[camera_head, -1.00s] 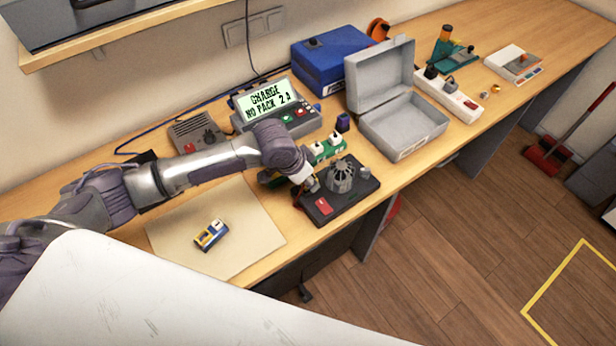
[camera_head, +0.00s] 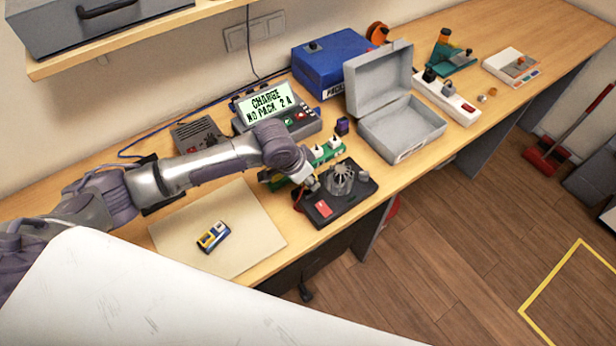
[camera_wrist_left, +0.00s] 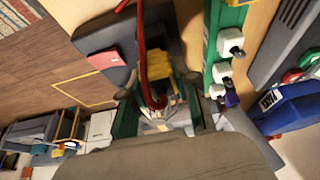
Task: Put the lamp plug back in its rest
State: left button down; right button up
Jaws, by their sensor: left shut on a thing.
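My left gripper (camera_head: 311,185) reaches down between the green power strip (camera_head: 327,154) and a dark base with a red switch (camera_head: 322,208). In the left wrist view its fingers (camera_wrist_left: 163,117) are shut on what looks like the lamp plug (camera_wrist_left: 156,103), at the end of a red cord (camera_wrist_left: 144,45). Most of the plug is hidden between the fingers. A yellow piece (camera_wrist_left: 187,63) shows just beyond the fingers. I cannot tell whether the plug touches anything below. I cannot make out the plug's rest for certain. My right gripper is not in view.
The dark base carries a grey ribbed cage (camera_head: 341,180). White plugs (camera_wrist_left: 231,42) sit in the green strip. A charger with a display (camera_head: 275,112) stands behind. An open grey case (camera_head: 402,132) stands right of it.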

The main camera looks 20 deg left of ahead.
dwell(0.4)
pick_arm(q)
jog(key=shift+p, duration=0.4)
jog(key=shift+p, duration=0.5)
dwell(0.9)
jog(key=shift+f, duration=0.95)
dwell(0.3)
jog(key=c, duration=0.8)
grip_release()
jog(key=shift+o, duration=0.2)
jog(key=v, duration=1.2)
jog(key=shift+w, duration=0.1)
